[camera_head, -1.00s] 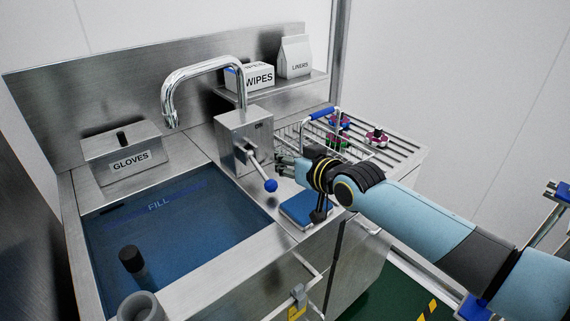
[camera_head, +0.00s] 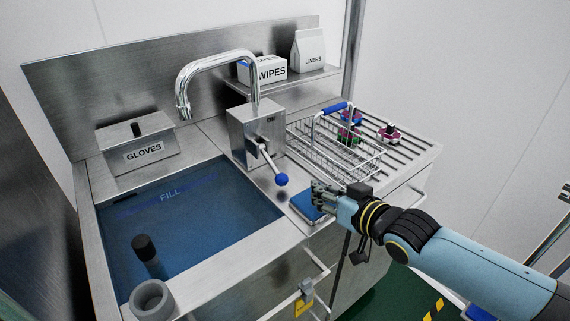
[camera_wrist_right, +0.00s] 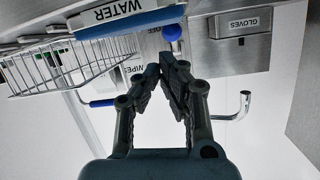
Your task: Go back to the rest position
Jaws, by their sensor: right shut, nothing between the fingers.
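My right gripper (camera_head: 322,193) is in front of the counter, above or near the blue pad (camera_head: 308,204). In the right wrist view its fingertips (camera_wrist_right: 168,58) meet and hold nothing. The lever with a blue ball knob (camera_head: 281,180) hangs from the steel tap box (camera_head: 250,135), just left of the gripper in the head view. The knob also shows beyond the fingertips in the right wrist view (camera_wrist_right: 172,32). My left gripper is not in view.
The blue-water basin (camera_head: 190,225) lies left, with a dark-capped cylinder (camera_head: 147,250) and a grey cup (camera_head: 150,298) at its front. A wire basket (camera_head: 335,150) with a blue handle stands on the ribbed drainboard (camera_head: 410,145). A gloves box (camera_head: 140,145) sits behind. Open floor lies front right.

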